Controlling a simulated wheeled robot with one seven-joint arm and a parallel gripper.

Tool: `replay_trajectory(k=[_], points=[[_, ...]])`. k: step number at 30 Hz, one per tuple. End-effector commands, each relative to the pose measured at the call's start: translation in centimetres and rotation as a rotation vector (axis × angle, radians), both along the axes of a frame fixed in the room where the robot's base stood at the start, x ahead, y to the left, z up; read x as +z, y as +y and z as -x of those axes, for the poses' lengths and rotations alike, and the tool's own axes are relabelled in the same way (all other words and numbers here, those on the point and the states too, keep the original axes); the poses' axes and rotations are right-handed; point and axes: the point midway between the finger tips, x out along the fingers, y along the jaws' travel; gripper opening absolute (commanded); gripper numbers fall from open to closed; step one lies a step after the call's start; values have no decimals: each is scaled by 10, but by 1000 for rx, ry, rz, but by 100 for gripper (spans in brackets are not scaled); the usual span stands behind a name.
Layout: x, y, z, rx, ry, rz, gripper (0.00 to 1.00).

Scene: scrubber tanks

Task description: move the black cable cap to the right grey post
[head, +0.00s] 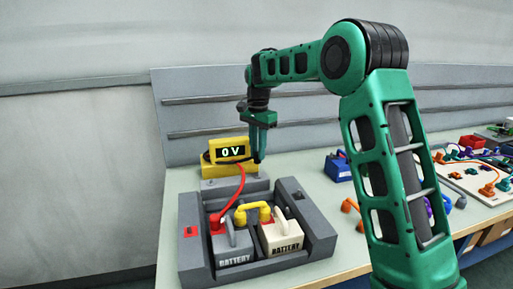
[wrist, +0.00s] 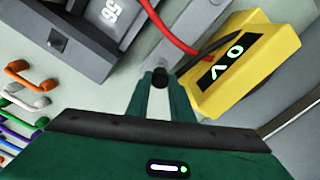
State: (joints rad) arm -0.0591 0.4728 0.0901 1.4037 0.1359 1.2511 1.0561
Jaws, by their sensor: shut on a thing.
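My gripper (head: 258,152) is shut on the black cable cap (wrist: 159,79), which shows between the fingertips in the wrist view. In the head view the cap (head: 257,159) is a small dark spot below the fingers, in the air right of the yellow meter (head: 229,150). A black cable (wrist: 204,52) runs from the meter to it. A dark raised piece (head: 298,195) sits on the right wall of the grey tray (head: 315,222); it also shows in the wrist view (wrist: 57,40). I cannot tell whether it is the right grey post.
The tray holds a grey battery (head: 234,249) and a white battery (head: 281,236), joined by a yellow connector (head: 251,209). A red cable (head: 238,190) runs from the meter to the left battery. A blue box (head: 338,168) and colored connectors stand to the right.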

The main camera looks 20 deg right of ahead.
Motion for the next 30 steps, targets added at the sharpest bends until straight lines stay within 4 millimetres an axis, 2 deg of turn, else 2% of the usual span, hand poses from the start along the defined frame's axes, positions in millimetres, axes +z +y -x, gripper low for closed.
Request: replay_trajectory(k=[15,30], points=[[-34,0,0,1,1,0,1],[-37,0,0,0,0,0,1]])
